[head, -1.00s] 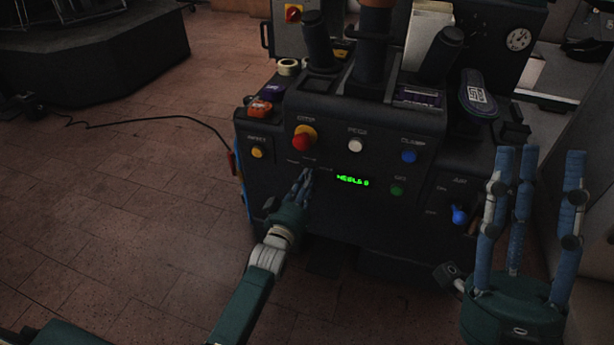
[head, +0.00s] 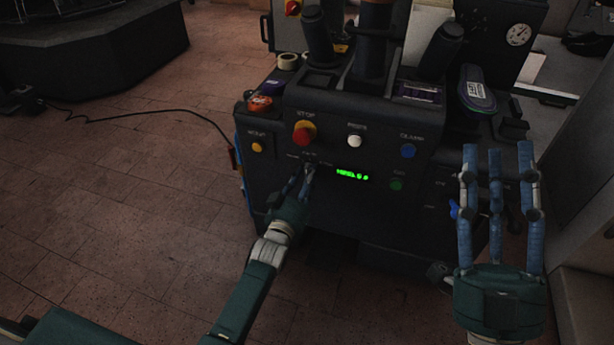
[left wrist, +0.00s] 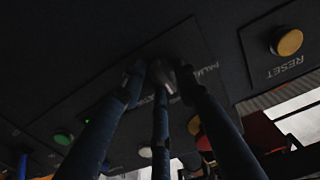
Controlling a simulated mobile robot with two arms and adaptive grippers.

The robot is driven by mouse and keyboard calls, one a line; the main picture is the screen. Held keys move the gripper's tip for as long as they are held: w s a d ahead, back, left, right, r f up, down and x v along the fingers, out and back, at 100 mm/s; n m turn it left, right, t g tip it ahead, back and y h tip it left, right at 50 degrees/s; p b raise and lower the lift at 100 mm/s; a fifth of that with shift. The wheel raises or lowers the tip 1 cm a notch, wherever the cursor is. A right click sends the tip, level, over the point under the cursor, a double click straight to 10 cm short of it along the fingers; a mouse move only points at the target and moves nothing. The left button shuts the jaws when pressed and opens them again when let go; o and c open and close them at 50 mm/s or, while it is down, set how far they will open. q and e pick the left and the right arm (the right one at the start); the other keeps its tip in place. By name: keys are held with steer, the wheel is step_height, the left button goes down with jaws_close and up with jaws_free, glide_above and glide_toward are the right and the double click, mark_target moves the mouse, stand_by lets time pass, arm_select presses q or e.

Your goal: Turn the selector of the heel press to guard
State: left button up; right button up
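The heel press (head: 330,225) stands ahead, its dark front panel facing me. Its selector (left wrist: 164,76) is a small greyish knob below the red STOP button (head: 304,133), mostly hidden by my fingers in the head view. My left gripper (head: 306,172) is at the selector, and its fingertips stand around the knob in the left wrist view (left wrist: 161,72). Whether they press on it is unclear. The selector's labels are too small or covered to read its position. My right gripper (head: 497,150) is open and empty, fingers up, at the right before the press.
A green display (head: 352,175) is right of the selector. A white button (head: 354,141), a blue CLAMP button (head: 407,151), a green button (head: 396,185) and a yellow RESET button (head: 257,147) surround it. A blue valve lever (head: 454,209) is beside my right fingers.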

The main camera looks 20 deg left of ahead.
arm_select(q)
steer(key=s, duration=1.2)
steer(key=shift+a, duration=0.2)
